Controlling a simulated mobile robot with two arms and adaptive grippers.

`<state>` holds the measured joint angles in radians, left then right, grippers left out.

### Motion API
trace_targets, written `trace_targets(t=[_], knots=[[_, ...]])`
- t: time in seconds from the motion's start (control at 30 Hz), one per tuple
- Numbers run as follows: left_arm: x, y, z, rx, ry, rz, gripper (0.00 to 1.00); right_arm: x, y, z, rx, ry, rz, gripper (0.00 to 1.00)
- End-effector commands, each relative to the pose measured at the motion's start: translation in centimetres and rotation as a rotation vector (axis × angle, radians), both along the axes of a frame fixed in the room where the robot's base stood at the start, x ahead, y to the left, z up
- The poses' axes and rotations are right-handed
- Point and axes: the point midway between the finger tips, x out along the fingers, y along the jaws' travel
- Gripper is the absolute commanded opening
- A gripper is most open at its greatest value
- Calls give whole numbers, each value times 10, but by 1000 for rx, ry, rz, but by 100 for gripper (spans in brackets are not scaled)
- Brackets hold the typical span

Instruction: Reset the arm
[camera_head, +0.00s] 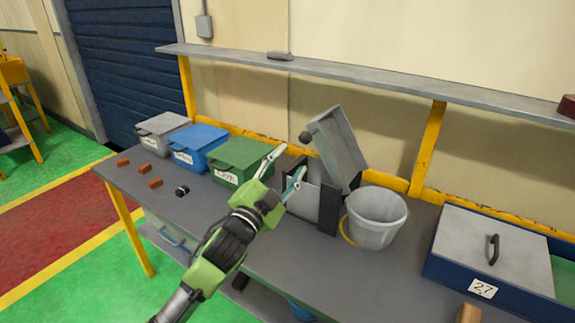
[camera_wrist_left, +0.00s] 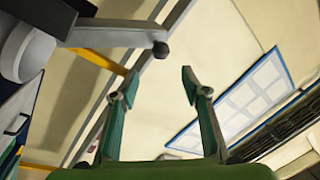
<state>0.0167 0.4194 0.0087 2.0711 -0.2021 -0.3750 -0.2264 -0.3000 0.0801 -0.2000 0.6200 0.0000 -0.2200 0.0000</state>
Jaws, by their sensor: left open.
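My left gripper (camera_head: 293,160) is green and reaches up over the table from the lower left. Its two fingers are spread apart with nothing between them; they also show open and empty in the left wrist view (camera_wrist_left: 158,76). The fingertips are in front of a grey box (camera_head: 305,203) whose lid (camera_head: 340,145) stands raised and tilted, with a dark round knob (camera_head: 305,137). The knob also shows in the left wrist view (camera_wrist_left: 161,49), beyond the fingertips. Part of the box is hidden behind the gripper. My right gripper is not in view.
On the table (camera_head: 285,252) stand grey (camera_head: 161,124), blue (camera_head: 200,137) and green (camera_head: 243,151) lidded bins, a white bucket (camera_head: 374,220) and a blue case (camera_head: 490,292). Small orange blocks (camera_head: 150,170) and a dark cylinder (camera_head: 182,191) lie at the left. A shelf (camera_head: 350,75) runs above.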

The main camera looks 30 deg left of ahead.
Motion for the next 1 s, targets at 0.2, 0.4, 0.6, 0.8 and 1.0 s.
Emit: trace_targets(t=[0.2,0.4,0.6,0.8,1.0], knots=[[-2,0,0,0,-1,1,42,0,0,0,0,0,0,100],[-1,0,0,0,-1,1,42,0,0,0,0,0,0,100],[-4,-1,-10,-18,27,5,42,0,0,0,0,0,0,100],[-40,-15,-102,-182,300,58,42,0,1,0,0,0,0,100],[-133,-45,-218,-397,715,157,42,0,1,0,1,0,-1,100]])
